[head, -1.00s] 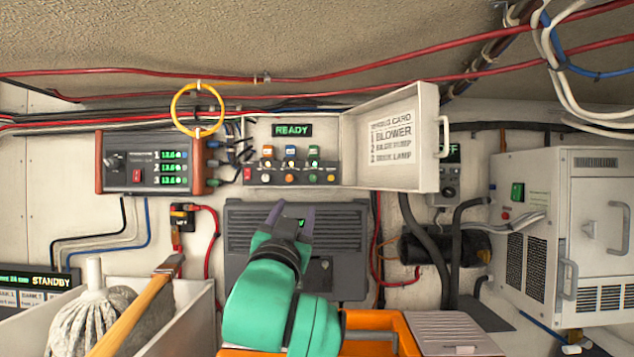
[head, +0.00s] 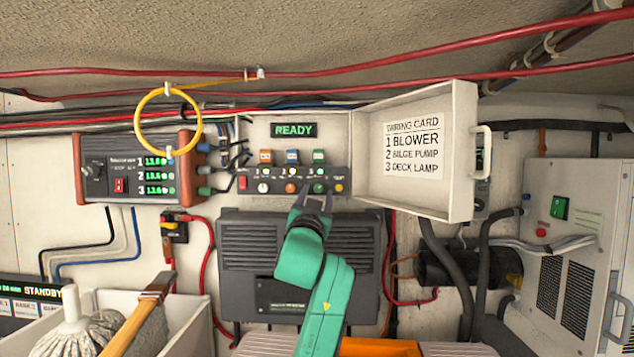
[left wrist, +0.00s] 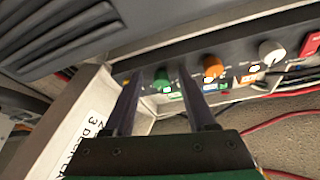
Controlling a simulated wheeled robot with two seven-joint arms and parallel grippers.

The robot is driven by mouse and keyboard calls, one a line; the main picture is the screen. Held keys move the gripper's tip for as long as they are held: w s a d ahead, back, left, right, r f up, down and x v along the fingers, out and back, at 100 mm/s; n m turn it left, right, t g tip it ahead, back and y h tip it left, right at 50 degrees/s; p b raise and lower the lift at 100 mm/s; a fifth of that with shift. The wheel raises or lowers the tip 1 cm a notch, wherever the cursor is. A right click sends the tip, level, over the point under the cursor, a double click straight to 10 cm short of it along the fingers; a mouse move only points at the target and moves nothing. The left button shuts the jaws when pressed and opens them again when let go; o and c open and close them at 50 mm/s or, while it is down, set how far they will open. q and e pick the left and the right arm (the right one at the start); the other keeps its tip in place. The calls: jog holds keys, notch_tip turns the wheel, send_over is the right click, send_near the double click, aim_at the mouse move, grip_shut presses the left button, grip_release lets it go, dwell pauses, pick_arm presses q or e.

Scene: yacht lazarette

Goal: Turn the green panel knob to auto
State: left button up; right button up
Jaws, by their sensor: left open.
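The green knob (head: 319,188) is on the dark strip of the open panel box, below a green label (head: 319,156). It also shows in the left wrist view (left wrist: 162,77). My left gripper (head: 313,197) is open, just below and in front of the knob strip. In the left wrist view its two fingers (left wrist: 161,82) stand on either side of the green knob, with gaps; I cannot tell whether they reach around it. The orange knob (head: 291,187) and white knob (head: 263,187) are to its left. Knob position marks are too small to read. My right gripper is not in view.
The box's open lid (head: 461,150) with its wiring card stands right of the knobs. A red switch (head: 242,182) is at the strip's left end. A dark grey ribbed unit (head: 245,245) lies below. A yellow ring (head: 138,122) hangs at upper left.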

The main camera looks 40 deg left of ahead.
pick_arm(q)
jog(key=shift+w+r, duration=0.1)
jog(key=shift+r, duration=0.15)
jog(key=shift+s+d+r, duration=0.1)
jog(key=shift+s+d, duration=0.05)
jog(key=shift+s, duration=0.15)
jog(key=shift+c, duration=1.2)
jog(key=shift+w, duration=0.1)
grip_shut()
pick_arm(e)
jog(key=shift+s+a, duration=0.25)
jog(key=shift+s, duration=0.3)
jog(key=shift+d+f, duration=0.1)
